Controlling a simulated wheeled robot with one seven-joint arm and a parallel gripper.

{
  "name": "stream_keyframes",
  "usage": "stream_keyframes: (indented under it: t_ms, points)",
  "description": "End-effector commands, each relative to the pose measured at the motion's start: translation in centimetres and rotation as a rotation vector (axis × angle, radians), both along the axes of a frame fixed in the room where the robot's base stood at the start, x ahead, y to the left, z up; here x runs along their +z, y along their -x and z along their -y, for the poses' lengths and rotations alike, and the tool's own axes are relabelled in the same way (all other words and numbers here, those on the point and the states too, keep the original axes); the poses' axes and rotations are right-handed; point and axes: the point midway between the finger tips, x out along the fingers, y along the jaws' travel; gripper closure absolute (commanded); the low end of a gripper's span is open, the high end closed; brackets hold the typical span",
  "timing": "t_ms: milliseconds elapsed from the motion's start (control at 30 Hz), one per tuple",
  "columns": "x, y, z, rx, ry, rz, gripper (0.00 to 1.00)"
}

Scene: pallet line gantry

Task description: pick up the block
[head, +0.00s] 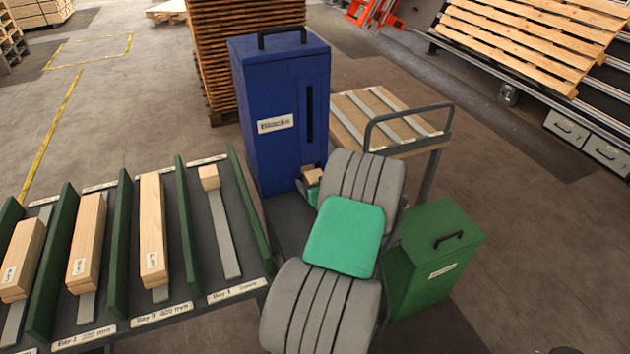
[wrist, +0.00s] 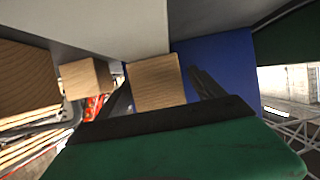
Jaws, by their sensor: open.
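A light wooden block (head: 312,175) sits at the foot of the blue dispenser (head: 276,102) labelled "Blocks". In the wrist view the block (wrist: 154,82) shows between the two dark fingers of my gripper (wrist: 160,86), with blue panel behind it. The fingers are apart, one on each side of the block; I cannot tell whether either touches it. In the head view my arm hides most of my gripper, and only a small green part shows just below the block.
A sloped rack on the left has green dividers (head: 119,243), long timbers (head: 153,229) and a small wooden block (head: 209,177) in the bay labelled 4. A green bin (head: 434,258) stands right of my arm. A handled cart (head: 392,118) stands behind. Open floor lies at the right.

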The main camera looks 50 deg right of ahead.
Motion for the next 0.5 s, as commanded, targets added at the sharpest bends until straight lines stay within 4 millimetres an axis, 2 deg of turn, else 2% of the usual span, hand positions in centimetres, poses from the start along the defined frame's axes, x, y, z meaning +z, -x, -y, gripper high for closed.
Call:
stream_keyframes:
  t_ms: [200, 500]
  points:
    - [-0.04, 0.02, 0.15, -0.002, 0.000, 0.001, 0.23]
    - [-0.02, 0.08, 0.18, -0.004, 0.000, 0.001, 0.47]
